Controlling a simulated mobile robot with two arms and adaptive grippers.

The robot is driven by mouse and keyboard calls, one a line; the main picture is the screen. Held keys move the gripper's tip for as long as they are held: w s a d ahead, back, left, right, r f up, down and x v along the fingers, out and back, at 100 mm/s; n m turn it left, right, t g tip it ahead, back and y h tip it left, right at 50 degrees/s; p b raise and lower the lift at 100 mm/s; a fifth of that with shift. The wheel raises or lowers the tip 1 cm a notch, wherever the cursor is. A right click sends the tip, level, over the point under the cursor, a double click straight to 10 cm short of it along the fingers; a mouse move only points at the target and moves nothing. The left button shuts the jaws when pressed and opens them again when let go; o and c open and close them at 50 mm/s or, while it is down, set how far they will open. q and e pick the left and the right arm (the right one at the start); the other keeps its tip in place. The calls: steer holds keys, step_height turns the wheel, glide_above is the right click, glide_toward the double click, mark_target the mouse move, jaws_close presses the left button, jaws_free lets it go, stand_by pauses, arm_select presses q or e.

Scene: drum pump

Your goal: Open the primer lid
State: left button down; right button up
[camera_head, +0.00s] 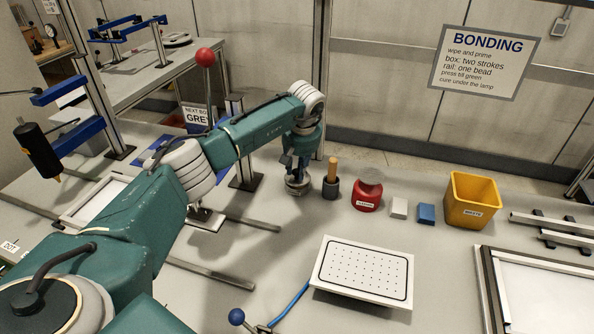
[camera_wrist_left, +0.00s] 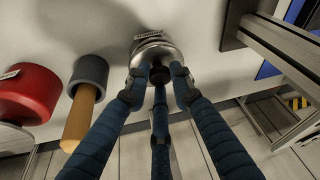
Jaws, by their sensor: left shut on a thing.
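The primer can (camera_head: 298,187) is a small round metal container on the table, left of the wooden-handled pot. My left arm reaches over from the left and its gripper (camera_head: 298,172) points down onto the can's top. In the left wrist view the silver can (camera_wrist_left: 150,44) shows a small label on its side. The blue-sleeved fingers of my left gripper (camera_wrist_left: 159,78) are shut on the lid at a dark round knob (camera_wrist_left: 178,70). The fingers partly hide the lid, and I cannot tell whether it sits on the can or is raised. My right gripper is not in view.
Close right of the can stand a dark pot with a wooden handle (camera_head: 332,178) and a red container (camera_head: 367,195). Farther right are a white block (camera_head: 398,208), a blue block (camera_head: 426,214) and a yellow bin (camera_head: 471,200). A white dotted plate (camera_head: 363,270) lies in front.

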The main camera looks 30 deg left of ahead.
arm_select(q)
steer(key=shift+w+a+r+g+b, duration=0.1)
steer(key=shift+w+r+g+b, duration=0.15)
steer(key=shift+w+g+b, duration=0.25)
steer(key=shift+r, duration=0.25)
steer(key=c, duration=1.5)
jaws_free()
steer(key=shift+a+g, duration=0.1)
steer(key=shift+g, duration=0.2)
steer(key=v, duration=1.1)
steer(key=shift+a+r, duration=0.15)
steer(key=shift+r, duration=0.25)
